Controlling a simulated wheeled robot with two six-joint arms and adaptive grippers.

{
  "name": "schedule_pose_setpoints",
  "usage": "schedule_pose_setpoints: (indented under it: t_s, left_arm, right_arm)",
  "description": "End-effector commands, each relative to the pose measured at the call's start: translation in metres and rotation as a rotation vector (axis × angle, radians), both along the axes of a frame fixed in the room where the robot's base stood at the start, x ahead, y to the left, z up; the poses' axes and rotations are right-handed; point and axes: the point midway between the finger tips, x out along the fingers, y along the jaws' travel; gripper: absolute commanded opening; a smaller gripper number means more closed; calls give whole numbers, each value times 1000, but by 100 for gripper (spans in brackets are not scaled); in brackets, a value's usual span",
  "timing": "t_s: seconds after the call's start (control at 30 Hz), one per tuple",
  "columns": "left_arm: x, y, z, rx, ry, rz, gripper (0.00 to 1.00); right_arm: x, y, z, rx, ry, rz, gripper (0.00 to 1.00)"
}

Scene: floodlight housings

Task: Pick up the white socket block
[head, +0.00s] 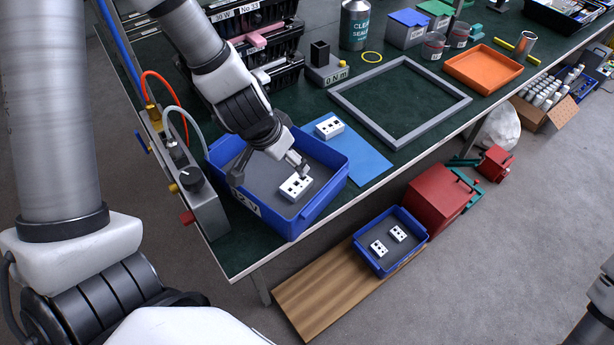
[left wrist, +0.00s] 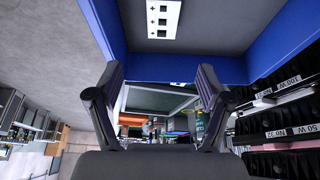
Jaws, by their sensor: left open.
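A white socket block (head: 296,187) with dark square holes lies in the large blue bin (head: 322,207) on the green bench. My left gripper (head: 303,168) is inside the bin, just above and behind this block. In the left wrist view its two fingers (left wrist: 160,78) are spread with nothing between them, and a white block (left wrist: 163,17) shows at the top edge, apart from them. Another white block (head: 329,127) lies on the blue mat (head: 366,160). Two more white blocks (head: 378,249) (head: 398,233) lie in a lower blue bin (head: 374,266).
The bin walls stand close around my left gripper. A grey box with a knob (head: 200,195) stands left of the bin, with hoses above it. Black labelled bins (head: 262,55) stand behind. A grey frame (head: 399,100) and an orange tray (head: 483,70) lie to the right.

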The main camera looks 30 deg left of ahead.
Motion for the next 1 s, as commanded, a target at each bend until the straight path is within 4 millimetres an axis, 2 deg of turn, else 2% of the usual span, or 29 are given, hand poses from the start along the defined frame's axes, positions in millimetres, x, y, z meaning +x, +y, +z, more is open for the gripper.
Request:
schedule_pose_setpoints:
  t_s: [0.03, 0.2, 0.37, 0.63, 0.8, 0.87, 1.0]
  left_arm:
    - [0, 0, -19, 0, 0, 0, 79]
    - [0, 0, -46, 0, 0, 0, 79]
    - [1, 0, -60, 1, 0, 0, 79]
    - [13, -1, -90, 0, 0, -1, 79]
    - [25, 0, -123, 1, 1, 0, 79]
    - [28, -1, -127, 1, 0, -2, 79]
    - [30, -1, -124, 0, -1, 0, 79]
  right_arm:
    - [-1, 0, -19, 0, 1, 0, 45]
    - [-1, 0, -46, 0, 1, 0, 45]
    - [-1, 0, -59, 0, 1, 0, 45]
    - [-1, 0, -84, 0, 0, 0, 45]
    - [-1, 0, -111, 0, 0, 0, 45]
    - [-1, 0, -115, 0, 1, 0, 45]
    - [-1, 0, -112, 0, 0, 0, 45]
